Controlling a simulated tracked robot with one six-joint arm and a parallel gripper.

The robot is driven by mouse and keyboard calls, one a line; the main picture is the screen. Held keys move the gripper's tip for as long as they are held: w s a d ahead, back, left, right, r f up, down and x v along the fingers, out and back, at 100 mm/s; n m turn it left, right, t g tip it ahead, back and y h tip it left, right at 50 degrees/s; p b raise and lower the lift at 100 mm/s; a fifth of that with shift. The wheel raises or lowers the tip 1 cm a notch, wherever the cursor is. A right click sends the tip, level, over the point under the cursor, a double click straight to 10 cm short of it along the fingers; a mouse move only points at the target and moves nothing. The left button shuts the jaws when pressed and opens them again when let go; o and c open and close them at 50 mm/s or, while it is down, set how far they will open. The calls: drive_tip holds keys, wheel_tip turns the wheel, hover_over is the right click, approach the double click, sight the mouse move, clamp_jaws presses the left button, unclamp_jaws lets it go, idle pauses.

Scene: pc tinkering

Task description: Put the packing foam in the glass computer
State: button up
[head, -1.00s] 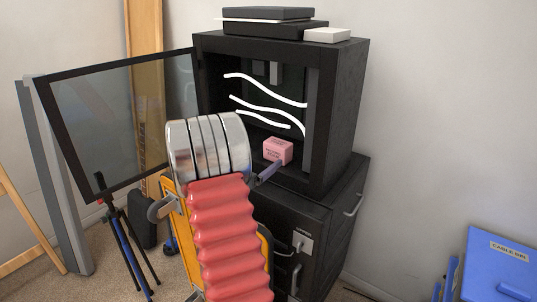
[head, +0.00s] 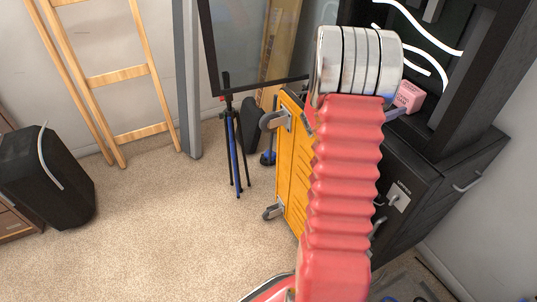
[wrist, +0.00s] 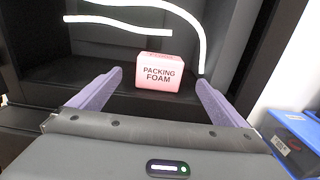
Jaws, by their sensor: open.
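The packing foam (wrist: 159,73) is a small pink block with its name printed on the front. It sits on the floor of the black glass computer (wrist: 50,72), inside the case. In the head view the foam (head: 410,97) shows just right of my arm's silver wrist. The computer's glass door (head: 255,40) stands swung open to the left. My gripper (wrist: 158,92) is open, its two purple fingers apart on either side in front of the foam, not closed on it. In the head view my arm hides most of the gripper.
A black cabinet (head: 410,190) carries the computer. An orange cart (head: 293,165) and a tripod (head: 232,140) stand to the left of my arm. A wooden ladder (head: 125,75) leans at the back left. A blue box (wrist: 294,140) is at the right. Open carpet lies at the left.

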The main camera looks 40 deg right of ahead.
drive_tip(key=s+a+r+m+t+y, duration=0.1)
drive_tip(key=a+m+y, duration=0.4)
drive_tip(key=a, duration=1.4)
drive_tip(key=s+a+r+m+t+y, duration=0.2)
drive_tip(key=a+y, duration=0.5)
drive_tip(key=a, duration=1.2)
drive_tip(key=s+a+r+m+t+y, duration=0.1)
drive_tip(key=s+a+m+t+y, duration=0.2)
drive_tip(key=a+m, duration=0.6)
drive_tip(key=a+t+y, duration=0.2)
drive_tip(key=a, duration=0.9)
drive_tip(key=shift+s+r+y, duration=0.15)
drive_tip(key=shift+r+y, duration=0.15)
drive_tip(key=shift+y, duration=0.1)
drive_tip(key=shift+d, duration=0.1)
drive_tip(key=shift+c, duration=0.4)
